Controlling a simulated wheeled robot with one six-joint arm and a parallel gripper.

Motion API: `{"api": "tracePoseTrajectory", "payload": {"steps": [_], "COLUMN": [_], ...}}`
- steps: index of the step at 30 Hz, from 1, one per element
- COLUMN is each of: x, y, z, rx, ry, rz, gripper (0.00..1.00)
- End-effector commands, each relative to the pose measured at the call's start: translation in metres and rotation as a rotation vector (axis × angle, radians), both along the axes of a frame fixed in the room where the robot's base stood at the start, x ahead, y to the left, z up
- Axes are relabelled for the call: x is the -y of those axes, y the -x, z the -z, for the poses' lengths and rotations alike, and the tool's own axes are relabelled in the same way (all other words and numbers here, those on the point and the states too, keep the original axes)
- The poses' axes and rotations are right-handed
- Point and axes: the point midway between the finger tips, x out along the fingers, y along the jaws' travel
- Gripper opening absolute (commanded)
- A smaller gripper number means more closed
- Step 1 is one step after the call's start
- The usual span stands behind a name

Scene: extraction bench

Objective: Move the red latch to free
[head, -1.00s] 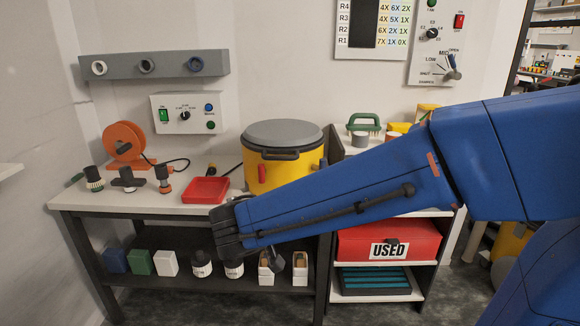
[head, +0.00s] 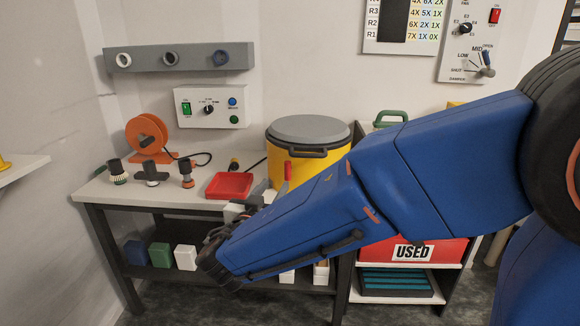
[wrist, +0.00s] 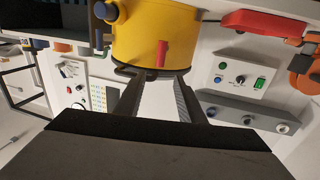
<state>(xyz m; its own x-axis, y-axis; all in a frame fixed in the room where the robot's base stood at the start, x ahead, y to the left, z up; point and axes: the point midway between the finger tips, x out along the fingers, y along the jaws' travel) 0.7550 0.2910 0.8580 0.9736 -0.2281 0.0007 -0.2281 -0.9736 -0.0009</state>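The red latch (head: 287,171) is a small upright bar on the front of the yellow pot (head: 258,172), which has a grey lid (head: 309,129) and a dark handle. The wrist view is upside down; there the red latch (wrist: 162,53) stands out from the pot wall (wrist: 135,35), just past the fingertips. My gripper (wrist: 158,82) is open and empty, its two fingers spread either side of a line to the latch. No contact with it shows. In the head view my forearm covers the pot's lower right side and partly hides the gripper.
A red tray (head: 229,186) lies on the bench (head: 100,190) left of the pot. An orange reel (head: 147,138) and several dark-topped fittings stand farther left. A control box (head: 210,106) hangs on the wall behind. A shelf unit with a red USED box (head: 440,252) stands to the right.

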Motion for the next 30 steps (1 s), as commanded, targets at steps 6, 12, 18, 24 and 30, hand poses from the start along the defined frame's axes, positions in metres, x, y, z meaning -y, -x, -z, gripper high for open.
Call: {"api": "tracePoseTrajectory", "payload": {"steps": [6,12,18,24,30], "x": [0.009,0.016,0.024,0.030,0.032], "y": [-0.034,-0.065,-0.098,-0.124,-0.136], "z": [0.000,0.000,0.000,0.000,0.000], "rx": [0.000,-0.001,-0.001,0.000,-0.001], "ry": [0.001,0.001,0.001,0.000,0.001], "rz": [0.003,0.004,0.004,0.002,0.001], "gripper": [0.36,0.36,0.36,0.36,0.36]}}
